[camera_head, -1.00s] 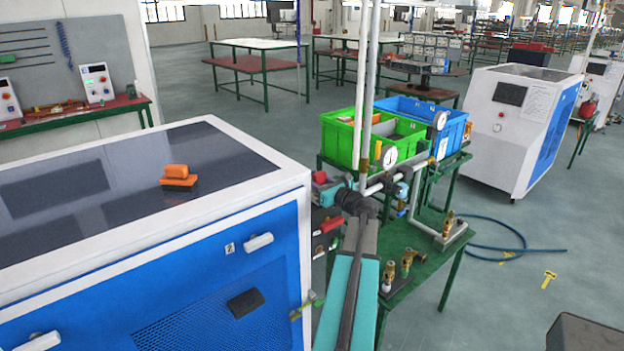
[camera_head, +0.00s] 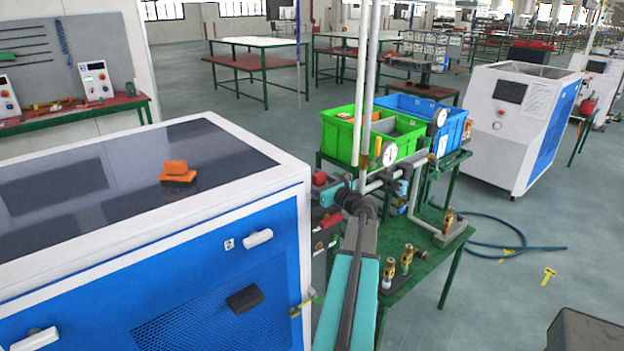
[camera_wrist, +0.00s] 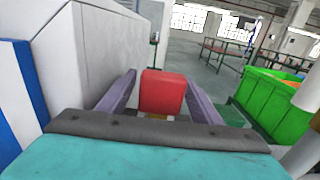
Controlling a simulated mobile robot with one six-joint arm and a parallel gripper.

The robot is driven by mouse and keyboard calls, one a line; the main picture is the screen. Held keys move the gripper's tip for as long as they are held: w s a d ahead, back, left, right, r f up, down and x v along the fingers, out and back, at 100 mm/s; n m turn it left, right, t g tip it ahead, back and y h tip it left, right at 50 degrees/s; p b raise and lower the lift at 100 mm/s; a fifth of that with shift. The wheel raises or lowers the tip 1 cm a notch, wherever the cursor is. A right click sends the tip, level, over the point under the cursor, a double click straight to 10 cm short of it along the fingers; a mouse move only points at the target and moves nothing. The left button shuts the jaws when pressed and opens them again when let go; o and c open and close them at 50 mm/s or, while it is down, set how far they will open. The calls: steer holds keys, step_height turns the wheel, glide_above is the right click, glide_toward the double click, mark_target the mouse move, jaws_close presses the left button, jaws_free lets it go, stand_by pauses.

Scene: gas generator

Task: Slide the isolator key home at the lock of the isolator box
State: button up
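My gripper (camera_wrist: 162,90) shows in the wrist view with its two purple-grey fingers on either side of a red block, which looks like the isolator key (camera_wrist: 163,92). The fingertips appear to touch its sides, so I read the gripper as shut on it. A small brass-coloured part shows just under the block. In the head view the red piece (camera_head: 319,178) shows just beyond my teal wrist, left of the white pipes; the fingers are not clear there. I cannot make out the isolator box or its lock for certain, nor how deep the key sits.
A blue and white cabinet (camera_head: 150,270) stands close on the left, with an orange item (camera_head: 177,172) on top. Upright white pipes and a gauge (camera_head: 389,155) stand right of my wrist. Green (camera_head: 343,142) and blue (camera_head: 455,130) bins sit behind. Brass fittings (camera_head: 407,258) stand on the green bench.

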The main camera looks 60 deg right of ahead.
stand_by(0.3)
steer(key=b+v, duration=0.3)
steer(key=v, duration=1.1)
stand_by(1.0)
